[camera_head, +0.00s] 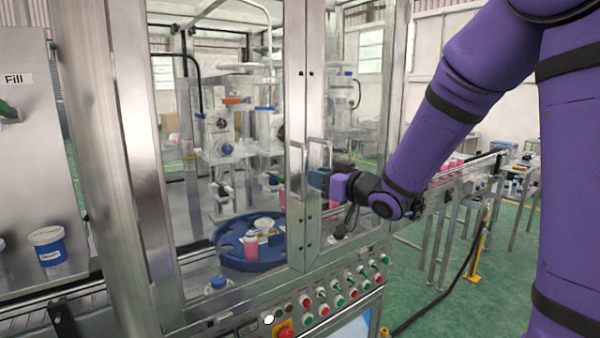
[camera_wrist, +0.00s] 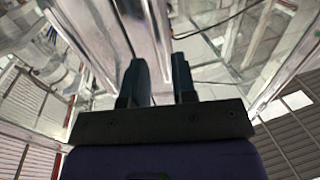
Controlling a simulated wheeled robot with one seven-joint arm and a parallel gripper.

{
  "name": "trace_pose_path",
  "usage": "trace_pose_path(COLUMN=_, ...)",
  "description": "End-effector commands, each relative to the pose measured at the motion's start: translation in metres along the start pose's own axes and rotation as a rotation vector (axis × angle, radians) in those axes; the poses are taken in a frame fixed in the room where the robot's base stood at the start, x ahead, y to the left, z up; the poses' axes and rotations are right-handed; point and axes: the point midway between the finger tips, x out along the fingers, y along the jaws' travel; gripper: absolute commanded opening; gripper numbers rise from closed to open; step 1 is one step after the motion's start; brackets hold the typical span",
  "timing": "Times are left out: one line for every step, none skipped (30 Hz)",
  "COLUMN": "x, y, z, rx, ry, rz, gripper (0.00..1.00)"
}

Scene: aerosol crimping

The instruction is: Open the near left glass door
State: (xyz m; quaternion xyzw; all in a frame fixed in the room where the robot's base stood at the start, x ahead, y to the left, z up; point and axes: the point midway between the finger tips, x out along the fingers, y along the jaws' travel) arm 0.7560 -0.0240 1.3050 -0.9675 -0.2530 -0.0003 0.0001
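The near left glass door (camera_head: 222,120) is a metal-framed pane on the front of the crimping machine and looks closed. My gripper (camera_head: 316,180) is at the lower part of this handle, reaching in from the right. In the wrist view, the two dark fingers of my gripper (camera_wrist: 160,85) are apart, with bright metal showing in the gap. I cannot tell whether they touch the handle.
Behind the glass are a blue turntable (camera_head: 250,258) with pink containers and crimping heads. A button panel (camera_head: 330,300) juts out below the door. A blue-and-white tub (camera_head: 48,247) stands at the left. A conveyor (camera_head: 450,185) runs off to the right.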

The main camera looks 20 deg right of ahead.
Motion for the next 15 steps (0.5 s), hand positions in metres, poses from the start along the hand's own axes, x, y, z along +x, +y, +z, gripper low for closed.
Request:
trace_pose_path(x=0.010, y=-0.001, z=0.001, rx=0.000, ry=-0.002, rz=-0.003, gripper=0.25)
trace_pose_path(x=0.016, y=-0.001, z=0.001, rx=0.000, ry=-0.002, rz=-0.003, gripper=0.25)
trace_pose_path(x=0.023, y=-0.001, z=0.001, rx=0.000, ry=-0.001, rz=-0.003, gripper=0.25)
trace_pose_path(x=0.028, y=-0.001, z=0.001, rx=0.000, ry=-0.001, rz=-0.002, gripper=0.25)
trace_pose_path(x=0.033, y=-0.001, z=0.001, rx=0.000, ry=-0.001, rz=-0.002, gripper=0.25)
trace_pose_path(x=0.039, y=-0.001, z=0.001, rx=0.000, ry=-0.001, rz=-0.002, gripper=0.25)
trace_pose_path(x=0.043, y=-0.001, z=0.001, rx=0.001, ry=-0.001, rz=-0.002, gripper=0.25)
trace_pose_path(x=0.048, y=-0.001, z=0.000, rx=0.000, ry=-0.001, rz=-0.001, gripper=0.25)
trace_pose_path(x=0.052, y=-0.001, z=0.001, rx=0.000, ry=-0.001, rz=-0.001, gripper=0.25)
trace_pose_path(x=0.055, y=0.000, z=0.001, rx=0.000, ry=-0.002, rz=-0.001, gripper=0.25)
trace_pose_path(x=0.058, y=0.000, z=0.001, rx=0.000, ry=-0.001, rz=-0.001, gripper=0.25)
trace_pose_path(x=0.061, y=0.000, z=0.000, rx=0.000, ry=-0.001, rz=0.000, gripper=0.25)
trace_pose_path(x=0.063, y=0.000, z=0.000, rx=0.000, ry=0.000, rz=0.000, gripper=0.25)
trace_pose_path(x=0.065, y=0.000, z=0.000, rx=0.000, ry=0.000, rz=0.000, gripper=0.25)
trace_pose_path(x=0.067, y=0.000, z=0.000, rx=0.000, ry=0.000, rz=0.000, gripper=0.25)
